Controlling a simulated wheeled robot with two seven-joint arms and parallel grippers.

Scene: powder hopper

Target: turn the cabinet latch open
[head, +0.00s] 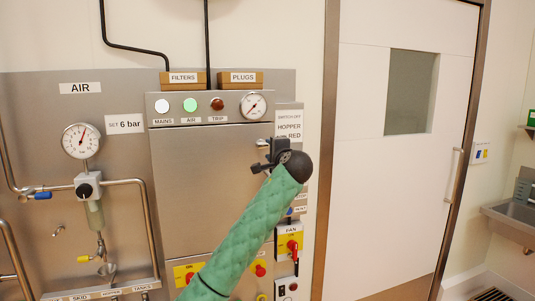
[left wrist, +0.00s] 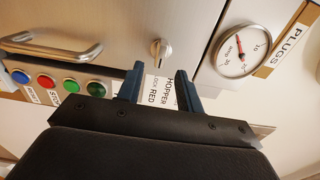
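The cabinet latch (head: 262,142) is a small silver turn-piece at the right edge of the grey cabinet door (head: 205,185). In the left wrist view the latch (left wrist: 161,52) shows as a round metal knob with a narrow tab. My left gripper (head: 262,157) is close to the latch and partly in front of it in the head view. In the left wrist view my left gripper (left wrist: 159,77) has its two dark fingers spread with nothing between them. The latch lies just beyond the fingertips, roughly between them, and looks untouched. My right gripper is not in view.
A bar handle (left wrist: 55,48) and coloured push buttons (left wrist: 70,84) show in the left wrist view. A fan switch (head: 291,245) is lower right. A white room door (head: 390,170) stands further right.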

